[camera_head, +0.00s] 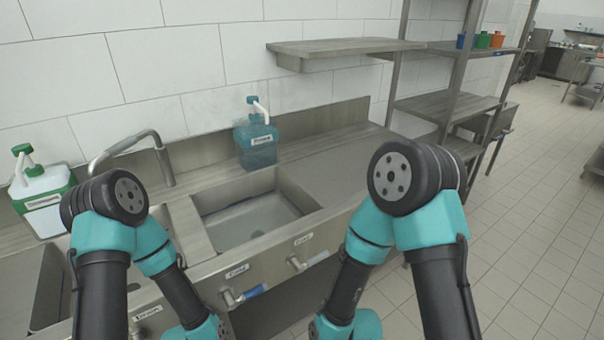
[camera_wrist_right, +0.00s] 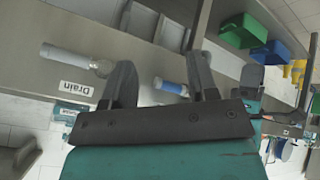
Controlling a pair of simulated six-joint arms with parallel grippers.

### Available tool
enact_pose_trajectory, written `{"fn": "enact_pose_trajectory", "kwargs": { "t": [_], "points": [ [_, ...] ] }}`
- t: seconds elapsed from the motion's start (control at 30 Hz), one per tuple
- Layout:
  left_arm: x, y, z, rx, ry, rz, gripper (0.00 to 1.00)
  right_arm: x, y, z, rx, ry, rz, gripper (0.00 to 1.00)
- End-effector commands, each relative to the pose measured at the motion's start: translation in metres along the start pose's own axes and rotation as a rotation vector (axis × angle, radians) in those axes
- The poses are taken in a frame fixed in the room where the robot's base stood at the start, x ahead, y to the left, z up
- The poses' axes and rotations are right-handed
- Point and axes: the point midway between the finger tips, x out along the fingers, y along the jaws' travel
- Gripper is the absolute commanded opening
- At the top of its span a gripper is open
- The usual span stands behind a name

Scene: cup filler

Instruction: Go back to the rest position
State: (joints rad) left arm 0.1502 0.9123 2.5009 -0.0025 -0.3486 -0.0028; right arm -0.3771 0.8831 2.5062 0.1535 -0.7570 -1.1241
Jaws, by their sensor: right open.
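My right gripper (camera_wrist_right: 163,78) shows in the right wrist view with its two dark fingers spread apart and nothing between them. Neither gripper can be made out there. My left gripper is out of view.
The steel counter holds a sink basin (camera_head: 250,222), a tap (camera_head: 160,160), a teal pump container (camera_head: 256,143) and a white and green pump jug (camera_head: 40,192). Small cups, including a green one (camera_head: 482,40), stand on the right shelf.

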Motion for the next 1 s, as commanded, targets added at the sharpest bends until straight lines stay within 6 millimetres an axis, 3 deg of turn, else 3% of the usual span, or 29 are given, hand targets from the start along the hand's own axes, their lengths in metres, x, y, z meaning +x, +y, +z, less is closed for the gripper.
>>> {"fn": "enact_pose_trajectory", "kwargs": {
  "t": [0.03,0.3,0.6,0.73,1.0],
  "points": [
    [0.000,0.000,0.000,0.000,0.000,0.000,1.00,0.001,0.001,0.020,0.112,-0.030,-0.023,0.54],
    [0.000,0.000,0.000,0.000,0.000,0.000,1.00,-0.002,-0.008,0.109,0.720,-0.192,-0.127,0.54],
    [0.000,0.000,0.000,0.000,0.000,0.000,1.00,-0.018,-0.034,0.189,1.329,-0.393,-0.182,0.54],
    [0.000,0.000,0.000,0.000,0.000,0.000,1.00,-0.023,-0.041,0.203,1.452,-0.438,-0.187,0.54],
    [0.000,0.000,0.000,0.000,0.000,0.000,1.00,-0.023,-0.042,0.205,1.478,-0.448,-0.187,0.54]
  ]
}}
